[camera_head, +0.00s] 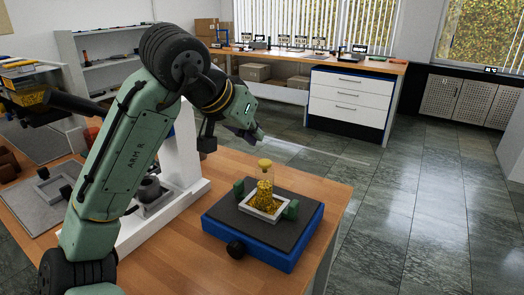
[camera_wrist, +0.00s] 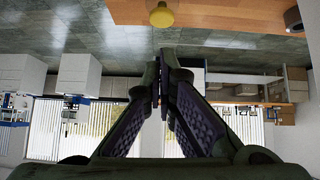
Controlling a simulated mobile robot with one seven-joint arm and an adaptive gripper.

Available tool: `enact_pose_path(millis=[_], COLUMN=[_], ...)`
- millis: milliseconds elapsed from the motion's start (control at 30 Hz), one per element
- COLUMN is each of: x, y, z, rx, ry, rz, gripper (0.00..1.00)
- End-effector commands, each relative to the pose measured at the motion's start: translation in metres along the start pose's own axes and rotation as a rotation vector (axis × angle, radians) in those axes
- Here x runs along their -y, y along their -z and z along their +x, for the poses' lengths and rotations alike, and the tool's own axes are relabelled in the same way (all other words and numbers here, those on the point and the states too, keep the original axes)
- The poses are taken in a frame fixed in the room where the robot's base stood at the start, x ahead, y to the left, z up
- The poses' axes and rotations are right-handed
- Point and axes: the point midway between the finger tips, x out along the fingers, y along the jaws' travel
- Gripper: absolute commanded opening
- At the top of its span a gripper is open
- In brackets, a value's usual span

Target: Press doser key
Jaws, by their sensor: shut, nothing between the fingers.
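A blue-sided device (camera_head: 300,252) with a dark top stands near the right end of the wooden table. The bottle has a yellow cap (camera_head: 265,163), and a yellow round top also shows upside down in the wrist view (camera_wrist: 161,15). A black knob (camera_head: 236,249) sits on the device's front side. I cannot tell which part is the doser key. My gripper (camera_head: 257,138) is shut and empty, held in the air above and behind the bottle, apart from it.
A white press-like stand (camera_head: 182,150) is partly hidden behind my arm on the left. The wooden table (camera_head: 190,240) is bare in front of it. A back bench (camera_head: 330,63) with white drawers stands beyond open tiled floor.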

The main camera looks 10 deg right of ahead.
Motion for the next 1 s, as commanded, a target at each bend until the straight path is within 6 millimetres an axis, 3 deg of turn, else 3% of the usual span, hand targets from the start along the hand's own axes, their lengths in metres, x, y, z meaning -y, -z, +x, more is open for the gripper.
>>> enact_pose_path(millis=[200,333,1000], x=[0.000,0.000,0.000], y=[0.000,0.001,0.001], z=[-0.039,-0.051,-0.055], rx=[-0.003,-0.003,-0.003], ry=[0.001,0.000,0.000], rz=[0.001,0.001,0.000], gripper=[0.00,0.00,0.00])
